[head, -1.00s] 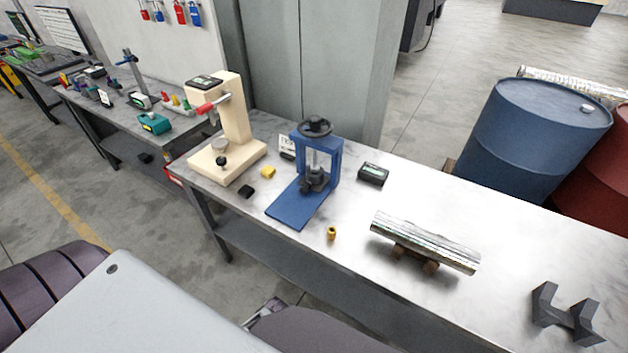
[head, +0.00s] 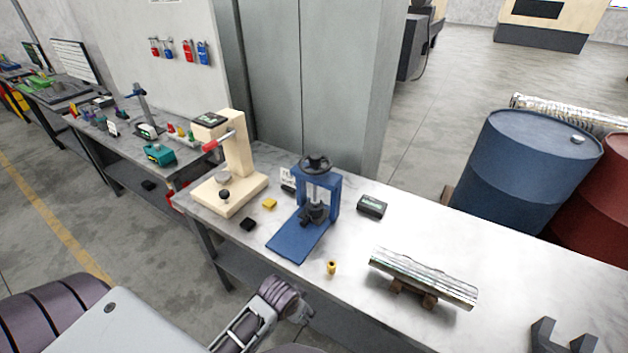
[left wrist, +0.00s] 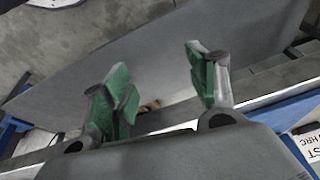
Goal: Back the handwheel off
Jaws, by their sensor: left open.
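The dark handwheel (head: 315,163) sits on top of a blue press frame (head: 333,195) with a blue base plate (head: 292,243) on the bench. A dark clamp-like part (head: 314,214) sits inside the frame below the wheel. One of my arms (head: 270,312) shows at the bottom of the head view, short of the bench and apart from the press; no fingertips are clear there. In the left wrist view my left gripper (left wrist: 163,86) is open, its green-padded fingers apart with nothing between them. The handwheel cannot be made out in that view. My right gripper is not seen.
A cream tester (head: 238,150) with a red handle stands left of the press. Barrels stand behind the bench.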

